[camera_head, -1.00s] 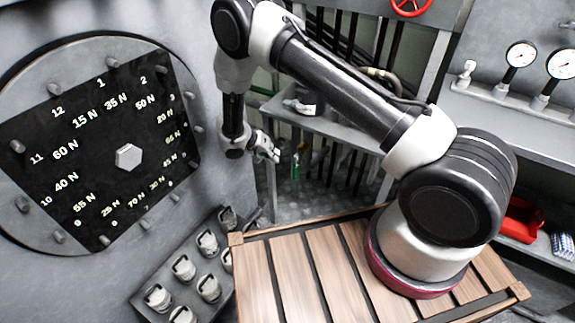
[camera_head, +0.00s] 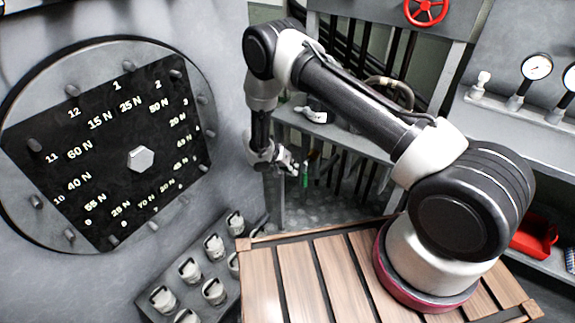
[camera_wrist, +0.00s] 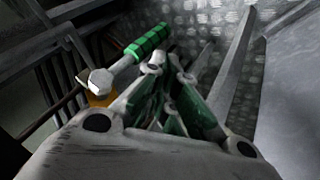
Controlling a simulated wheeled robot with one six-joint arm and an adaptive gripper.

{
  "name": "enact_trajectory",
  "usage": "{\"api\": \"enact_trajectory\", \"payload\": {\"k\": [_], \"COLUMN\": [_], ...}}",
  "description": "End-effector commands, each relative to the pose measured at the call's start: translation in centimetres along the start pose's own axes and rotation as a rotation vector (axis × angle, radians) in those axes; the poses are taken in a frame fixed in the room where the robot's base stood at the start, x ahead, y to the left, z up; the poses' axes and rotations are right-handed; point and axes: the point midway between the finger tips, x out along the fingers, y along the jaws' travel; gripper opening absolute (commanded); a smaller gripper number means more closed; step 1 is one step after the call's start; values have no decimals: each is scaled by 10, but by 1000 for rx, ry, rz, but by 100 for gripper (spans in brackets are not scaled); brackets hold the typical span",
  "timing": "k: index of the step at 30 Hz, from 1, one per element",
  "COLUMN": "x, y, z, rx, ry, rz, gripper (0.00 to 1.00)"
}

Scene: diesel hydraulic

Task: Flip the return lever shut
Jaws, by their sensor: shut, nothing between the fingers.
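The return lever (camera_wrist: 146,43) shows in the wrist view as a green ribbed handle on a pale rod. The rod runs down left to a grey pivot head (camera_wrist: 98,83) with an orange-yellow part below it. In the head view the lever (camera_head: 304,176) is a small green upright shape below the shelf. My gripper (camera_wrist: 166,64) is shut and empty. Its fingertips lie just right of and below the green handle in the wrist view. In the head view my gripper (camera_head: 293,167) is just left of the lever. I cannot tell whether they touch.
Dark vertical pipes (camera_head: 343,172) stand behind the lever below a grey shelf (camera_head: 340,132). A large numbered dial (camera_head: 140,160) fills the left wall. Several capped fittings (camera_head: 190,270) sit on a rack beside the wooden slatted platform (camera_head: 295,275). A red handwheel (camera_head: 426,10) is above.

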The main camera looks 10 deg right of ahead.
Motion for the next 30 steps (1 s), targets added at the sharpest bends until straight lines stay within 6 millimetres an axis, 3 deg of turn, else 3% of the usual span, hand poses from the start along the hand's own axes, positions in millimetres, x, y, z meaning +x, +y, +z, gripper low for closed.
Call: {"api": "enact_trajectory", "payload": {"k": [3,9,30], "x": [17,30,31], "y": [0,0,6], "z": [0,0,10], "rx": [0,0,-30], "ry": [-1,-1,-8], "rz": [0,0,46], "gripper": [0,0,0]}}
